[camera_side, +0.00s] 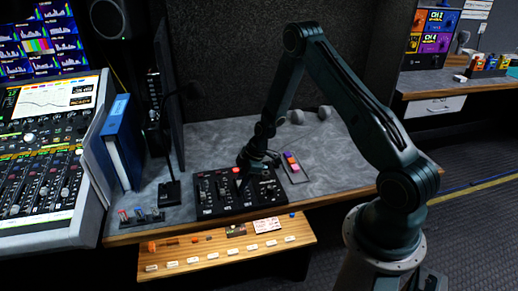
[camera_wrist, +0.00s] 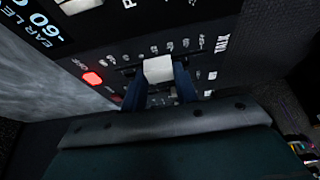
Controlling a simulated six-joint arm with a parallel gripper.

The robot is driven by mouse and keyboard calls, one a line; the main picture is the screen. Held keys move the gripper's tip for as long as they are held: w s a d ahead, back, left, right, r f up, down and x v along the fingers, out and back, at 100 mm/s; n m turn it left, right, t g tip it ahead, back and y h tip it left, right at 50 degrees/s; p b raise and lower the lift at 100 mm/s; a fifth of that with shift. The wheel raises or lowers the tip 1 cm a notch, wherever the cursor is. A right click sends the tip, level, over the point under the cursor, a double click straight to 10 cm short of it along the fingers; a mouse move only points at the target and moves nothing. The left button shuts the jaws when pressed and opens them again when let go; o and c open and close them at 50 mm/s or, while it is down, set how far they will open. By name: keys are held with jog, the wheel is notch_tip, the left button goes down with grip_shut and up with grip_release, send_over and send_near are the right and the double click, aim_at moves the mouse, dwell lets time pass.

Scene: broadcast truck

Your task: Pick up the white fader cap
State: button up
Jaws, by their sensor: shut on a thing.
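The white fader cap (camera_wrist: 158,69) shows in the wrist view, between the two dark blue fingers of my gripper (camera_wrist: 160,86). My gripper is shut on it, close above the black mixer panel (camera_wrist: 112,48). I cannot tell whether the cap is still on its fader stem. In the side view my gripper (camera_side: 245,167) is over the middle of the black panel (camera_side: 228,208), and the cap is too small to make out there.
A lit red button (camera_wrist: 92,78) is left of the fader in the wrist view. A small tray (camera_side: 293,167) with coloured blocks lies right of my gripper. A blue binder (camera_side: 123,142) and a gooseneck microphone (camera_side: 169,190) stand to the left. The grey desk (camera_side: 340,165) is clear at right.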

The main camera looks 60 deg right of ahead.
jog(key=shift+r, duration=0.2)
notch_tip(320, 180, up, 20)
jog(key=shift+f, duration=0.15)
dwell(0.6)
dwell(0.5)
